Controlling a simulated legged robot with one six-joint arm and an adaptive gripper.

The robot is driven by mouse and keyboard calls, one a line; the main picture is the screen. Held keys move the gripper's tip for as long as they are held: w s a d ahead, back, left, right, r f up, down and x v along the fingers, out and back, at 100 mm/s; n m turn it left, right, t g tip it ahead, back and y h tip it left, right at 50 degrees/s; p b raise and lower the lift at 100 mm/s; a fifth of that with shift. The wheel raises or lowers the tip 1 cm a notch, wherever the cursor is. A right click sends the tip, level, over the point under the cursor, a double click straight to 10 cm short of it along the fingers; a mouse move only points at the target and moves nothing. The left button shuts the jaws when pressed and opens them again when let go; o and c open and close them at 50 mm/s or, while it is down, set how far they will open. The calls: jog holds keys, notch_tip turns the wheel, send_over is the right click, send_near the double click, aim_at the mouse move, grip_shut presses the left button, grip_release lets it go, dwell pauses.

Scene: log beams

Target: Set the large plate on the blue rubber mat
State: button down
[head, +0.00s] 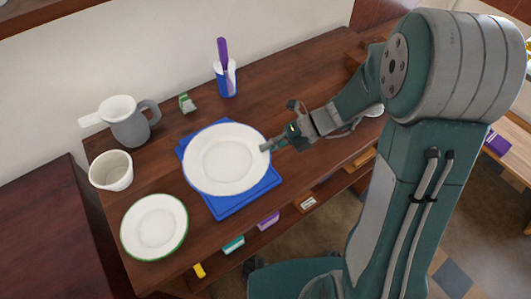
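The large white plate (227,160) is over the blue rubber mat (232,208), covering most of it. The mat shows along the front, at the right corner and in a thin strip at the back left. My gripper (266,147) is at the plate's right rim, with a pale fingertip over the rim. It looks shut on the rim, the lower finger being hidden. I cannot tell whether the plate touches the mat or is held slightly above it.
A smaller green-rimmed plate (154,227) lies at front left. A white cup (111,170) and a grey pitcher (128,122) stand at left. A blue-and-white holder (226,79) with a purple-handled utensil and a small green item (187,103) are behind. The wooden tabletop (285,95) is clear at back right.

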jog(key=shift+w+a+f, duration=0.2)
jog(key=shift+w+f, duration=0.05)
jog(key=shift+f, duration=0.25)
notch_tip(320, 180, down, 3)
jog(key=shift+f, duration=0.1)
jog(key=c, duration=1.1)
grip_release()
jog(key=shift+w, duration=0.1)
